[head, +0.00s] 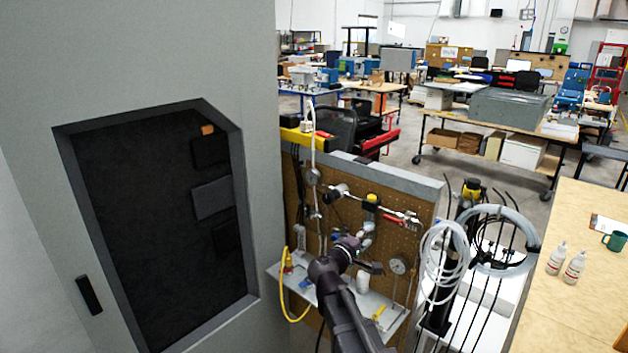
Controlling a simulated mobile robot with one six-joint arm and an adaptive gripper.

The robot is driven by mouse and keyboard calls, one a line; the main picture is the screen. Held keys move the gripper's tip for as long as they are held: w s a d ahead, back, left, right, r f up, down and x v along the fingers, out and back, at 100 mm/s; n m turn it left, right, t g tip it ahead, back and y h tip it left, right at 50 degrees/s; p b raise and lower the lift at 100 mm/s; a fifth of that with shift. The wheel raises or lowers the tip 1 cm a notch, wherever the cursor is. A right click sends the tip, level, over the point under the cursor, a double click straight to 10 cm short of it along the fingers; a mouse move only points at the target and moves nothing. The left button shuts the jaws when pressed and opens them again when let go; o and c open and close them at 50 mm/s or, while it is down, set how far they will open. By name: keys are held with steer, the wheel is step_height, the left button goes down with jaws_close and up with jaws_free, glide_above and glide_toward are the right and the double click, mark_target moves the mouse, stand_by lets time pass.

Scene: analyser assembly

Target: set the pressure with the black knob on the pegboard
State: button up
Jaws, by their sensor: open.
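The pegboard (425,222) stands right of the grey cabinet and carries tubing, fittings and gauges. My arm reaches up from the bottom in front of the board. My gripper (374,268) is small in the picture, open, below and right of the dark part and apart from it. My arm hides part of the board.
A light shelf (395,318) with small items juts out below the board. A yellow hose (283,300) hangs at its left. The grey cabinet (262,200) closes off the left. Coiled clear tubing (445,250) and a wooden table (570,310) with bottles are at the right.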

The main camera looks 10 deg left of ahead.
stand_by(0.4)
steer(key=o, duration=0.5)
steer(key=n, duration=2)
glide_toward(326, 200)
steer(key=shift+v, duration=1.5)
steer(key=shift+r, duration=0.1)
steer(key=x, duration=1.4)
